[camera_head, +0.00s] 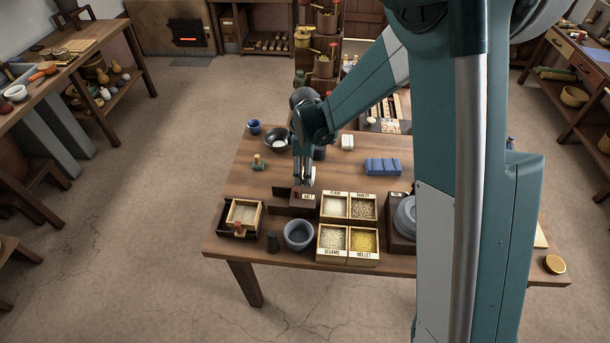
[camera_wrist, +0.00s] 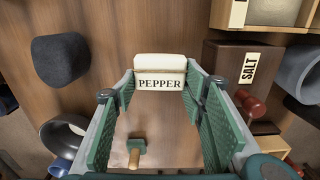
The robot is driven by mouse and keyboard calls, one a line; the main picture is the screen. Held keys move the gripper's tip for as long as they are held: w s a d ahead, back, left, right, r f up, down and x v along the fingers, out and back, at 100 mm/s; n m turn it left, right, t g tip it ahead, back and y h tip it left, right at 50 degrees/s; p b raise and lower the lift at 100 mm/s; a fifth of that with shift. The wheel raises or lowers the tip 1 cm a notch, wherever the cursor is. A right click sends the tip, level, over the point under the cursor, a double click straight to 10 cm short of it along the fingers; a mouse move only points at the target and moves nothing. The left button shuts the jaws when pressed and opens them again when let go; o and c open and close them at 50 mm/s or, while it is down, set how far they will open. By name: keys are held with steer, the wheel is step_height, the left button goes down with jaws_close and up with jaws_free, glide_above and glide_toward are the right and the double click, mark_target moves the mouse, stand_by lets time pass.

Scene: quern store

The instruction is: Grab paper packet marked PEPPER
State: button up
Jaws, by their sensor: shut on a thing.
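The pale paper packet marked PEPPER (camera_wrist: 161,72) is between the two green-padded fingers of my gripper (camera_wrist: 160,82) in the wrist view, its label facing the camera. The fingers touch or nearly touch its sides, and my gripper is shut on it. In the head view my gripper (camera_head: 306,182) points down over the wooden table (camera_head: 225,205), just behind the dark box marked SALT (camera_head: 309,197). I cannot pick out the packet in the head view. I cannot tell whether it is clear of the table.
The SALT box (camera_wrist: 232,58) is close at the right in the wrist view. Grain trays (camera_head: 334,256) and a grey bowl (camera_head: 298,236) stand in front. A dark bowl (camera_head: 277,140), a green stamp (camera_head: 258,163) and a blue block (camera_head: 382,166) stand behind or to the sides.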

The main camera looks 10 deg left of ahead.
steer(key=shift+r+p, duration=0.7)
steer(key=shift+r, duration=2.85)
